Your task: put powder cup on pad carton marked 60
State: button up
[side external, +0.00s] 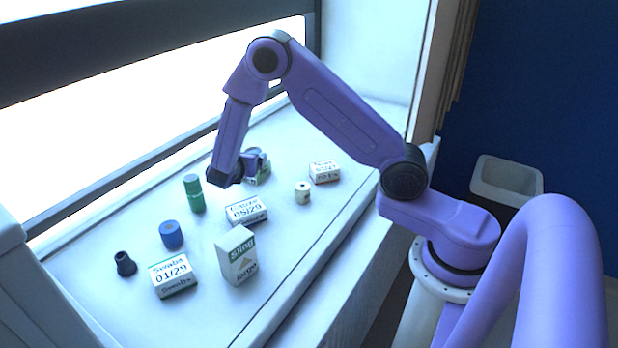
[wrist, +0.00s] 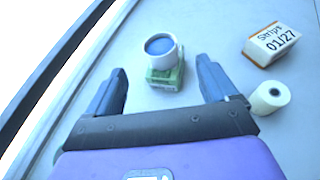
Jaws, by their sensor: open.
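In the wrist view, the powder cup (wrist: 160,45), white with a blue inside, appears on top of a small green and white carton (wrist: 164,80). I cannot read a 60 on this carton. The carton also shows in the side view (side external: 264,176), partly behind my gripper. My gripper (wrist: 162,68) is open, with one finger to the left and one to the right of the cup and carton. Nothing is held. I cannot tell whether the fingers are level with the cup or above it.
A strips carton (wrist: 273,44) and a white roll (wrist: 269,97) lie to the right. A gauze carton (side external: 247,210), sling carton (side external: 237,256), swabs carton (side external: 173,275), green bottle (side external: 194,193), blue cylinder (side external: 171,235) and dark cone (side external: 125,264) stand on the counter.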

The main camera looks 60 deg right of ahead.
jog(key=s+a+r+m+g+y, duration=0.2)
jog(key=s+a+m+y, duration=0.1)
jog(key=s, duration=0.9)
jog(key=s+a+r+m+g+y, duration=0.2)
jog(key=s+a+r+m+y, duration=0.1)
jog(key=s, duration=1)
jog(key=s+a+r+m+g+y, duration=0.2)
jog(key=s+y, duration=0.4)
jog(key=s, duration=0.7)
jog(key=a+r+m, duration=0.1)
jog(key=a+m, duration=0.1)
jog(key=shift+a, duration=0.35)
